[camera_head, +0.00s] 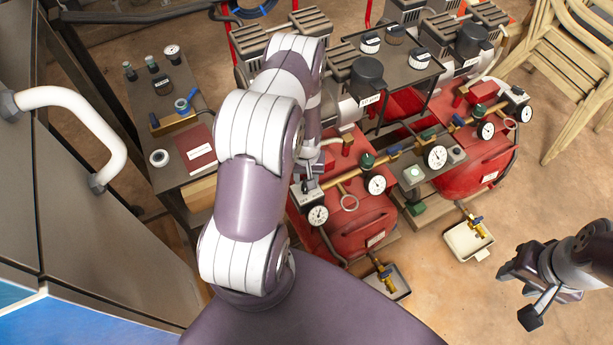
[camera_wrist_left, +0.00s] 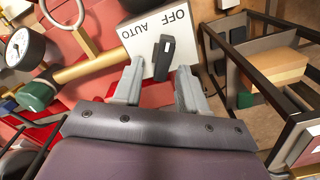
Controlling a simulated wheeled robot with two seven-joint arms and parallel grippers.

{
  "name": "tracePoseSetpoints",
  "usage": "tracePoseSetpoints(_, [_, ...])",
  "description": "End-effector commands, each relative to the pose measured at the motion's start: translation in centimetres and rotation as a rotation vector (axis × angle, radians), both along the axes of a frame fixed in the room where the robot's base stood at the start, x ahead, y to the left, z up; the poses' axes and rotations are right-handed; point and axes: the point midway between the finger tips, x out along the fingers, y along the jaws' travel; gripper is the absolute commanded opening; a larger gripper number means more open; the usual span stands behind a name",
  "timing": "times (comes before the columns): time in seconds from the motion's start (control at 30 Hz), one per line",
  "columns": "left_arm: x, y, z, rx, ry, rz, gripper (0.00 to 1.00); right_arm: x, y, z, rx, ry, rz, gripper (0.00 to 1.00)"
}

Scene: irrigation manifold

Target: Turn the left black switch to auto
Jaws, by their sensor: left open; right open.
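The left black switch (camera_wrist_left: 163,58) is a small black lever on a white plate (camera_wrist_left: 150,28) marked OFF and AUTO. In the left wrist view its far end lies closer to OFF. My left gripper (camera_wrist_left: 159,70) is open, with one grey finger on each side of the lever; I cannot tell whether either finger touches it. In the head view the white switch box (camera_head: 298,196) shows just past my left arm, which hides much of that gripper. My right gripper (camera_head: 520,291) is open and empty over the bare floor at the lower right.
Red compressor tanks (camera_head: 352,228) with brass pipes and gauges (camera_head: 376,185) crowd around the switch. A dark bench (camera_head: 180,135) stands at left, wooden chairs (camera_head: 565,70) at upper right. Small trays (camera_head: 468,240) sit in front.

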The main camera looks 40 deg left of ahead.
Motion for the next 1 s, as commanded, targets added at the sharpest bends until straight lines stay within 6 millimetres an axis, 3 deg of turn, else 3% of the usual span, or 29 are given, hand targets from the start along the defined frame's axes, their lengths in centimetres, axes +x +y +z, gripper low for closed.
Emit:
tracePoseSetpoints(0.27, [0.06,0.02,-0.15,0.001,-0.001,0.000,0.41,0.00,0.00,-0.01,0.000,0.000,0.000,0.43])
tracePoseSetpoints(0.4, [0.06,0.02,-0.14,0.001,-0.001,0.000,0.00,0.00,0.00,-0.01,0.000,0.000,0.000,0.43])
tracePoseSetpoints(0.77, [0.02,0.05,-0.11,0.001,-0.001,0.029,0.00,0.01,0.00,0.03,0.000,0.000,0.000,0.43])
tracePoseSetpoints(1.0, [-0.10,0.20,-0.07,0.000,0.000,0.160,0.00,0.00,0.00,0.15,0.000,0.000,0.000,0.43])
